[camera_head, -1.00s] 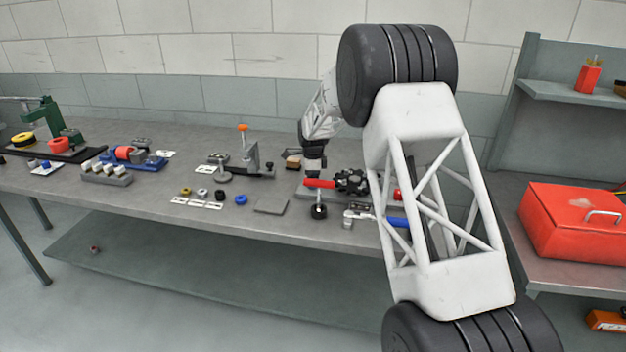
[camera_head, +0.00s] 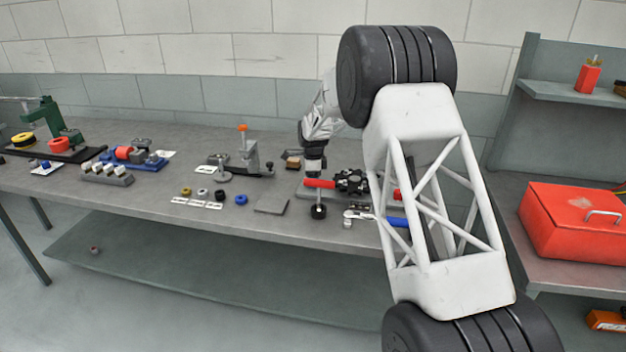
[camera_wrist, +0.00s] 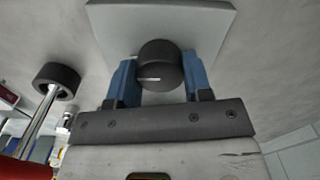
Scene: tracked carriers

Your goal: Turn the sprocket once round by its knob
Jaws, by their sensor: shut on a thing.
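In the wrist view, my gripper (camera_wrist: 159,82) has its two blue fingers on either side of a dark round knob (camera_wrist: 160,62) with a short white mark, and is shut on it. Behind the knob is a light grey square plate (camera_wrist: 105,35). In the head view, my gripper (camera_head: 314,170) is low over the bench, just left of the black toothed sprocket (camera_head: 350,181). I cannot make out the held knob or the fingertips there. How the knob joins the sprocket is hidden in the wrist view.
A black roller (camera_head: 319,211) on a metal rod stands in front of my gripper; it also shows in the wrist view (camera_wrist: 56,80). A red bar (camera_head: 320,183) lies close by. A flat grey plate (camera_head: 271,205) lies to the left. A red toolbox (camera_head: 570,225) stands right.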

